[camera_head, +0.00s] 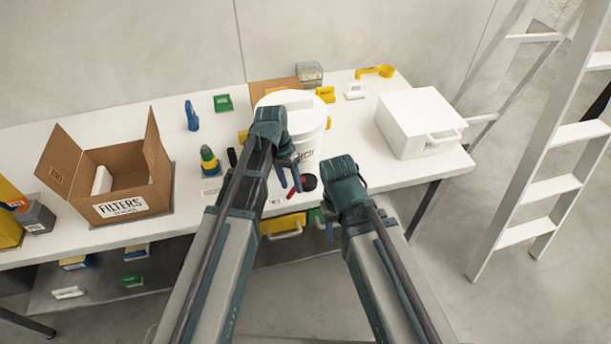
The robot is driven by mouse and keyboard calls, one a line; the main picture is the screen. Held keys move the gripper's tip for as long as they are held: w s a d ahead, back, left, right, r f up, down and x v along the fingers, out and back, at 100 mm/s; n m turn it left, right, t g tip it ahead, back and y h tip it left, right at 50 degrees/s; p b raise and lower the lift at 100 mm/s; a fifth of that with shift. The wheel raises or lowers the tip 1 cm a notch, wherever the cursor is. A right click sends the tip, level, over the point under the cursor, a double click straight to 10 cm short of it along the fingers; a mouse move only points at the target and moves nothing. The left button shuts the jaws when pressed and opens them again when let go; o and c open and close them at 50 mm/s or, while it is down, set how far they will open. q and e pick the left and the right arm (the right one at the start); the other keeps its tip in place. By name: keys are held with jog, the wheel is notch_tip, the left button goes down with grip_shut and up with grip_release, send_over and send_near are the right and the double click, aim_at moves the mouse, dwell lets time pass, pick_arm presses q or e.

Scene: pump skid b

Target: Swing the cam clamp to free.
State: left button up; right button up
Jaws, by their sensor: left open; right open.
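I cannot pick out the cam clamp with certainty. A small black round part with a red piece (309,182) lies near the table's front edge, between my two grippers, and I cannot tell whether it is the clamp. My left gripper (288,163) is open, in front of the white bucket (309,130) and just left of the round part. My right gripper (335,208) is open, at the table's front edge to the right of that part. Its fingertips are mostly hidden by its own wrist. Neither gripper visibly holds anything.
A cardboard box marked FILTERS (158,190) stands open at left on the white table (60,150). A white lidded box (412,112) stands at right. A ladder (545,188) stands beyond the right end.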

pick_arm(q)
notch_tip(320, 180, up, 8)
jog(key=a+p, duration=0.1)
jog(key=p, duration=0.6)
jog(key=shift+w+a, duration=0.25)
jog(key=shift+w, duration=0.1)
dwell(0.7)
jog(key=s+d+n+y, duration=0.1)
jog(key=s+d+y, duration=0.2)
jog(key=s, duration=1.2)
jog(key=shift+s+d+f+t, duration=0.15)
jog(key=shift+s+d+t, duration=0.1)
jog(key=shift+t, duration=0.15)
